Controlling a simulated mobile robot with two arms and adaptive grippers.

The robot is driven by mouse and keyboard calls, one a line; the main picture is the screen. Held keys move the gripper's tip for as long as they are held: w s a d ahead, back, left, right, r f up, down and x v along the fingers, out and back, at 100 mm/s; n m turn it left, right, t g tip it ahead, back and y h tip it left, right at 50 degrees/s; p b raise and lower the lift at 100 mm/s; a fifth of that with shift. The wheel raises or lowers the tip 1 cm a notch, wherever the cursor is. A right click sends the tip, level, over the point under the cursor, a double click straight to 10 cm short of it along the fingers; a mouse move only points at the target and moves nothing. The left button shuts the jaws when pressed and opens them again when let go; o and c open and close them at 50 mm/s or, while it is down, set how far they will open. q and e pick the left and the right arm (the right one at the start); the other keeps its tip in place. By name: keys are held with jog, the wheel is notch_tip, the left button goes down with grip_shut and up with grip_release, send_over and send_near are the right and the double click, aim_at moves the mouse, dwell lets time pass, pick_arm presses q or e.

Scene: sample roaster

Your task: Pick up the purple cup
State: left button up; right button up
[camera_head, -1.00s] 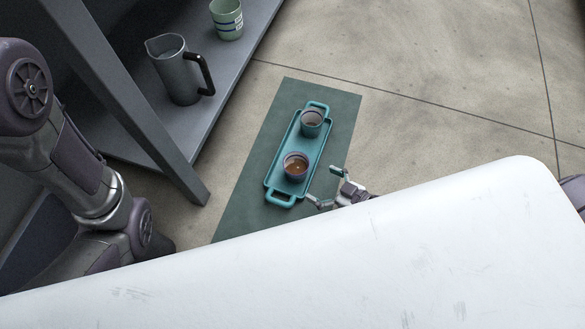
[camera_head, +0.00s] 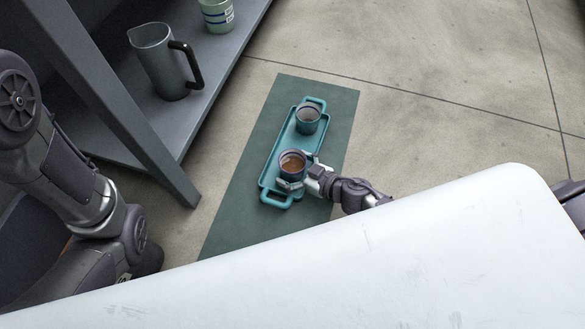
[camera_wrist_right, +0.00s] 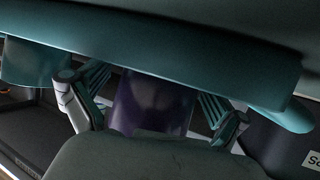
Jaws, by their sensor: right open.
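The purple cup (camera_head: 292,162), with brown liquid in it, stands on the near part of the teal tray (camera_head: 268,188). My right gripper (camera_head: 299,171) is at the cup, with its fingers on either side of it. In the right wrist view the purple cup (camera_wrist_right: 150,104) sits between the two open fingers of the right gripper (camera_wrist_right: 152,100); I cannot tell if they touch it. My left arm (camera_head: 75,180) shows at the left, but its gripper is not in view.
The tray lies on a dark green mat (camera_head: 235,205) on the floor. A grey pitcher (camera_head: 160,65) and a pale green cup (camera_head: 217,14) stand on the shelf (camera_head: 213,62). A white surface (camera_head: 380,260) fills the foreground.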

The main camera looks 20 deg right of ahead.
jog(key=c, duration=1.5)
jog(key=shift+r, duration=0.1)
jog(key=shift+c, duration=0.3)
